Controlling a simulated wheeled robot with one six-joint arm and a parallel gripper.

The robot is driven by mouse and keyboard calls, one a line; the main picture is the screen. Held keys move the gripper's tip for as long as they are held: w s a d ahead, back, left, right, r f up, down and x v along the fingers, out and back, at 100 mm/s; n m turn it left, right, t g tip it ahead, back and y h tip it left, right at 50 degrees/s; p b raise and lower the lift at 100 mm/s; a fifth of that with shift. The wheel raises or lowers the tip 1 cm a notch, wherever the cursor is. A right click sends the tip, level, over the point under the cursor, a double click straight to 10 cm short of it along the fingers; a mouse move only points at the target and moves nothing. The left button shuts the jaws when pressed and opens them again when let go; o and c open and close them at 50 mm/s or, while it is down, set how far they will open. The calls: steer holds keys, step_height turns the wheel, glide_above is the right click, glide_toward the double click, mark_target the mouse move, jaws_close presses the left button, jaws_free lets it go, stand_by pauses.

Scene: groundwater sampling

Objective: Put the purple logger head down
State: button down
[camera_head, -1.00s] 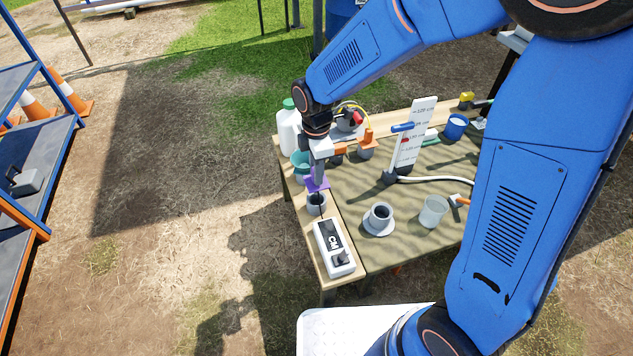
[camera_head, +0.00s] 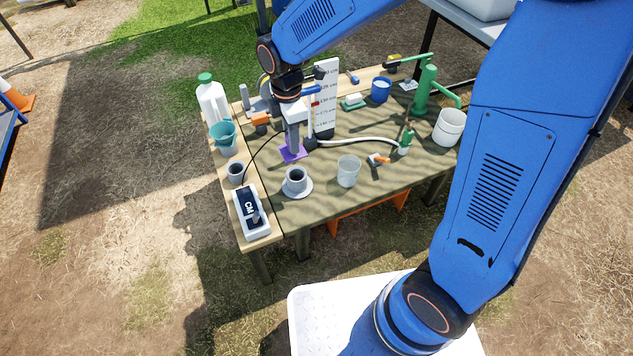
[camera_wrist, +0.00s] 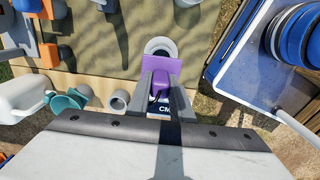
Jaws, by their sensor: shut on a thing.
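The purple logger head (camera_head: 294,153) is held in my gripper (camera_head: 292,141), which points down over the cloth-covered table (camera_head: 330,205). In the head view it shows behind the flanged grey pipe (camera_head: 296,188); whether it touches the cloth I cannot tell. In the wrist view the purple logger head (camera_wrist: 156,62) sits between the fingers of my gripper (camera_wrist: 160,90), with the flanged pipe's round mouth (camera_wrist: 160,46) partly hidden beyond it. A dark cable runs toward the white CM meter (camera_head: 250,214). A small grey cup (camera_head: 236,172) stands empty at the left edge.
A clear beaker (camera_head: 348,171) stands right of the flanged pipe. The white level board (camera_head: 325,98) and orange-handled parts (camera_head: 260,120) are close behind my gripper. A teal funnel (camera_head: 222,135) and white bottle (camera_head: 211,100) stand left. Bare cloth lies between the pipe and beaker.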

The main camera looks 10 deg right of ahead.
mark_target(295, 163)
steer(key=f, duration=0.5)
steer(key=shift+d+f, duration=0.1)
steer(key=shift+d, duration=0.15)
steer(key=shift+f, duration=2.3)
steer(key=c, duration=1.6)
jaws_free()
steer(key=shift+o, duration=0.2)
